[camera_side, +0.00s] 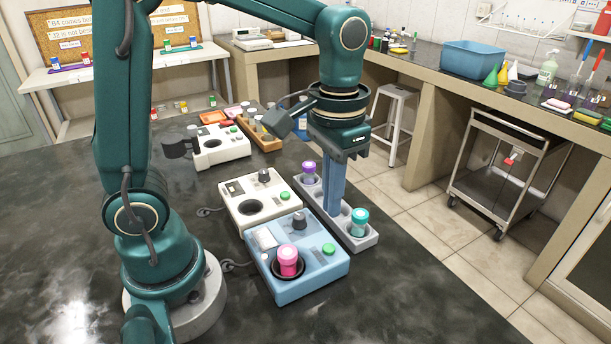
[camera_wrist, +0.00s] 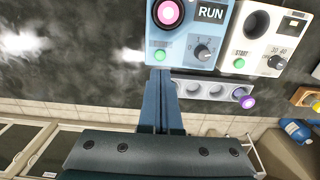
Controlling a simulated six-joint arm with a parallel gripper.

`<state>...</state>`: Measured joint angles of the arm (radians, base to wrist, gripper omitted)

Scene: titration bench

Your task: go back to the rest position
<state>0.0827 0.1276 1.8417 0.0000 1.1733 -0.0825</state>
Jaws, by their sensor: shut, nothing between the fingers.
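My gripper (camera_side: 333,212) hangs pointing down over the grey rack (camera_side: 370,240), its blue fingers shut together and empty. In the wrist view the closed fingers (camera_wrist: 158,75) reach up to the near edge of the blue device. A purple-capped vial (camera_side: 309,173) stands at the rack's far end; it also shows in the wrist view (camera_wrist: 247,102). A teal-capped vial (camera_side: 358,221) stands at the rack's near end; I cannot see it in the wrist view. A pink-capped vial (camera_side: 288,260) sits in the round well of the blue device (camera_side: 310,288), beside its green button and dial.
A cream device (camera_side: 236,205) with an empty well stands behind the blue one. Farther back are a white device (camera_side: 222,155) and a wooden rack (camera_side: 262,138). The dark bench (camera_side: 420,315) is clear at the front right and on the left.

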